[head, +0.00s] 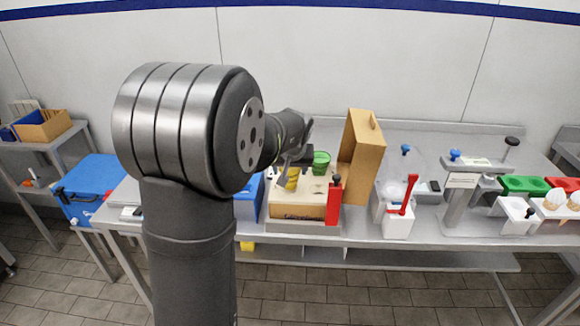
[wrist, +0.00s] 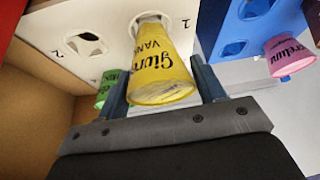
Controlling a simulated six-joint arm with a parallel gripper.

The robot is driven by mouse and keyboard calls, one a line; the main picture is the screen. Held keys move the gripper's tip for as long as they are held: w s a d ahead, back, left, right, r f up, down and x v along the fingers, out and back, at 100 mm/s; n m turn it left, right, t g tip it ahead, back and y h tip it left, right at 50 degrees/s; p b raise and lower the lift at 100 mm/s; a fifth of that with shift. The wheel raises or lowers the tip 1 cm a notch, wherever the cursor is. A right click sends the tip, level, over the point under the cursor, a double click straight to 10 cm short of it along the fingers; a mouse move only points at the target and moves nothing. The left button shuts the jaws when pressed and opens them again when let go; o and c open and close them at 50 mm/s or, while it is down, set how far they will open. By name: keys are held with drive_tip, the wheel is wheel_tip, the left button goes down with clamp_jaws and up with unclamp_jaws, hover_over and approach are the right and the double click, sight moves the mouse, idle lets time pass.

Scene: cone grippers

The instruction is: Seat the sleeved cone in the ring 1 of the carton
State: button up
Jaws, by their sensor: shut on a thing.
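A yellow sleeved cone (wrist: 165,70) with black lettering is between the two fingers of my gripper (wrist: 163,88), which is shut on it. Its narrow end points at a round hole near the top of the wrist view, in the pale face of the carton (wrist: 88,20). I cannot tell whether the tip is inside that hole. Another hole, marked 2, is to its left and looks empty. In the head view the yellow cone (head: 292,178) is at the carton's (head: 297,211) left part, below my gripper (head: 297,158); the fingertips are hard to make out there.
A green cone (head: 321,161) stands at the carton's back; my finger partly hides it in the wrist view. A tall brown panel (head: 362,152) rises on the right, and a red object (head: 334,199) stands at the front right. A blue holder (wrist: 280,22) with a pink cone (wrist: 290,55) is close by.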

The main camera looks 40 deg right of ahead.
drive_tip(key=shift+f, duration=1.1)
drive_tip(key=o, duration=1.1)
drive_tip(key=v, duration=1.7)
drive_tip(key=x, duration=1.7)
